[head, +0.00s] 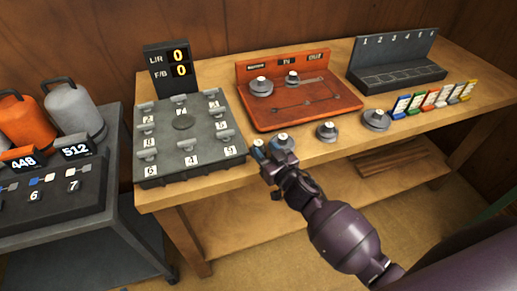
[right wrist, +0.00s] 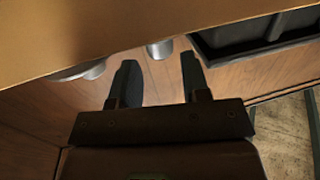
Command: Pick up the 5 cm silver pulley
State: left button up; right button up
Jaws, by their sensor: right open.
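Several silver pulleys are in the head view; their sizes cannot be read. A small one (head: 283,137) sits at the bench's front edge, partly hidden by my right gripper. A wider one (head: 327,132) and a larger one (head: 377,120) stand to its right. My right gripper (head: 266,151) is open and empty at the front edge, beside the small pulley. In the right wrist view its fingers (right wrist: 159,80) are apart, with a pulley (right wrist: 160,49) beyond the gap between the tips and another pulley (right wrist: 82,71) to the left. My left gripper is not in view.
A red board (head: 318,113) holds two more pulleys. A dark numbered tray (head: 165,171) with a display (head: 167,65) stands at left. A grey slotted rack (head: 394,55) and coloured cards (head: 430,99) are at right. A shelf (head: 240,222) lies below the bench (head: 212,176).

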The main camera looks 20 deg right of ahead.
jog(key=shift+x, duration=1.35)
jog(key=c, duration=0.7)
jog(key=shift+r, duration=0.1)
